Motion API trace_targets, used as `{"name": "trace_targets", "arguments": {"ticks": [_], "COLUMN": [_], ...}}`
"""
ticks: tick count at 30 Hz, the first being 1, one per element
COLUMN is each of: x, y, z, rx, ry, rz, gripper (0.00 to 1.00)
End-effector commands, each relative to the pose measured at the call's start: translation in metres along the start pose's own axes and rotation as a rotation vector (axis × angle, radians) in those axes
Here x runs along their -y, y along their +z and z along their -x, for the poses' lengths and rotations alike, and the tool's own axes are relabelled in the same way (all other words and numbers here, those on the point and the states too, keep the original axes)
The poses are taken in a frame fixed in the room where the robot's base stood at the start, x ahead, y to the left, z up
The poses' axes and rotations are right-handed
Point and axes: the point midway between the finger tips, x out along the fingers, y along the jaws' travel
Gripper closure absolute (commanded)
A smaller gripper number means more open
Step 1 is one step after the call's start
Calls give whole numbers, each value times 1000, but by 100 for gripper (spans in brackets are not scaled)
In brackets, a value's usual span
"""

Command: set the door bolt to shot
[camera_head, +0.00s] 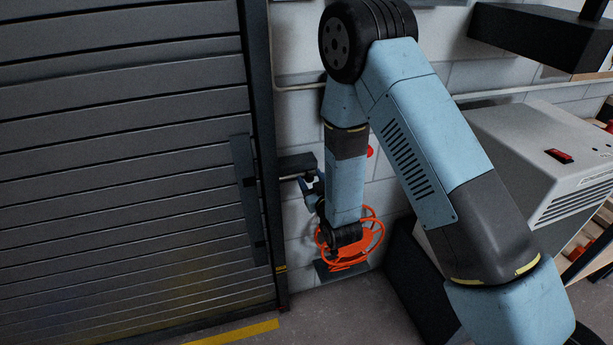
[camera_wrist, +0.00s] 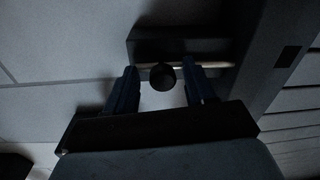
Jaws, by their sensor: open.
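The door bolt (camera_head: 297,164) shows in the head view as a dark block on the pale wall, beside the frame of the grey slatted door (camera_head: 120,170). In the wrist view, its dark housing (camera_wrist: 175,48) has a pale rod (camera_wrist: 212,66) along it and a round dark knob (camera_wrist: 163,77). My gripper (camera_head: 309,181) is at the bolt, partly hidden by my arm in the head view. In the wrist view its two blue fingers are apart, one on each side of the knob, with gaps showing. How far the rod reaches into the door frame is unclear.
The dark door frame (camera_head: 262,130) is close to the left. A pale grey machine (camera_head: 535,150) with a red switch stands at the right.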

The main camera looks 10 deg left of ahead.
Motion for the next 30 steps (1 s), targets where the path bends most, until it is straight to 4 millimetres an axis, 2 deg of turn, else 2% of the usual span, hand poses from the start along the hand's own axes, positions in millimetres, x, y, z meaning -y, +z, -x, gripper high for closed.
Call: {"name": "trace_targets", "arguments": {"ticks": [14, 30], "x": [14, 16], "y": [-2, -2], "z": [-6, -6], "rx": [-1, -2], "ry": [-16, -19], "rz": [-1, 0], "gripper": [47, 99]}}
